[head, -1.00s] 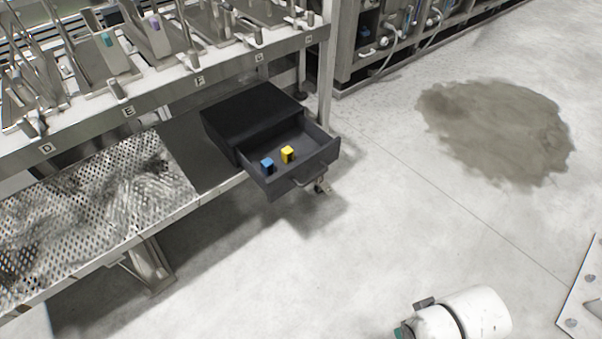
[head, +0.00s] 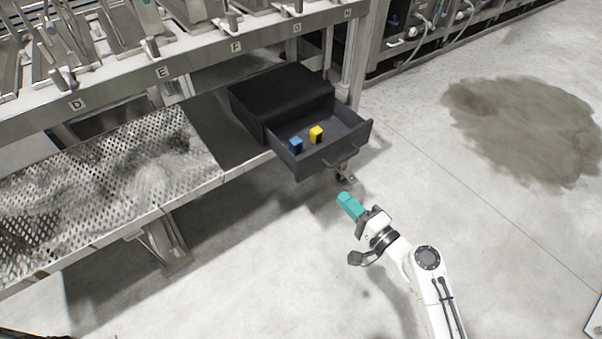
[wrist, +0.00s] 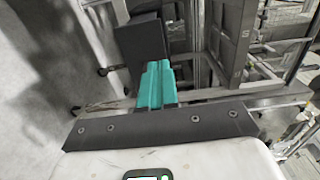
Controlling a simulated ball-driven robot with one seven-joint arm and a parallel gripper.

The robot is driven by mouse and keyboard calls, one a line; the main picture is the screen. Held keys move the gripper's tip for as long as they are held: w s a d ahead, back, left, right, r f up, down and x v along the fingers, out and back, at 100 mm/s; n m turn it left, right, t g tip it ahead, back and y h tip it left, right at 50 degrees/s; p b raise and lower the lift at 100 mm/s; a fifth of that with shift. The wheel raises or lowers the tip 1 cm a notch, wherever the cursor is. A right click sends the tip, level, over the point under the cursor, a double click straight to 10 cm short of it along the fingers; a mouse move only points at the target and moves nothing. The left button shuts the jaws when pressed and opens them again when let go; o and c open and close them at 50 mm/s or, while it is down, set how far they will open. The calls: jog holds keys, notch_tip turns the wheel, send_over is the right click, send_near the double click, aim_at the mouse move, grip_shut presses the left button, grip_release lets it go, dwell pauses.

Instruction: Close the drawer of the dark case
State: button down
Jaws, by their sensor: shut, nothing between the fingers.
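The dark case (head: 282,95) stands on the lower shelf at the right end of the bench. Its drawer (head: 352,137) is pulled well out toward the lower right, with a bar handle on its front. A blue block (head: 296,145) and a yellow block (head: 317,134) are inside the drawer. My gripper (head: 344,198), with teal fingers, is shut and empty. It is in front of the drawer, below the handle in the head view, apart from it. In the wrist view the teal fingers (wrist: 157,80) point at a dark box-like surface (wrist: 143,42), likely the drawer front.
The bench's upper shelf (head: 200,57) carries several metal fixtures above lettered labels. A perforated shelf panel (head: 100,180) lies left of the case. A bench leg (head: 356,60) stands behind the case. Open floor with a dark stain (head: 525,125) is to the right.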

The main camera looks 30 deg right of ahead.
aim_at(305, 158)
jog(key=w, duration=1.4)
jog(key=shift+a, duration=0.25)
jog(key=w+b, duration=0.2)
jog(key=w, duration=0.3)
jog(key=w+b, duration=0.2)
jog(key=w, duration=0.4)
jog(key=w+b, duration=0.2)
jog(key=w, duration=0.4)
jog(key=shift+w+a, duration=0.25)
jog(key=shift+a, duration=0.05)
jog(key=shift+w+r, duration=0.15)
jog(key=shift+r, duration=0.1)
jog(key=shift+a, duration=0.1)
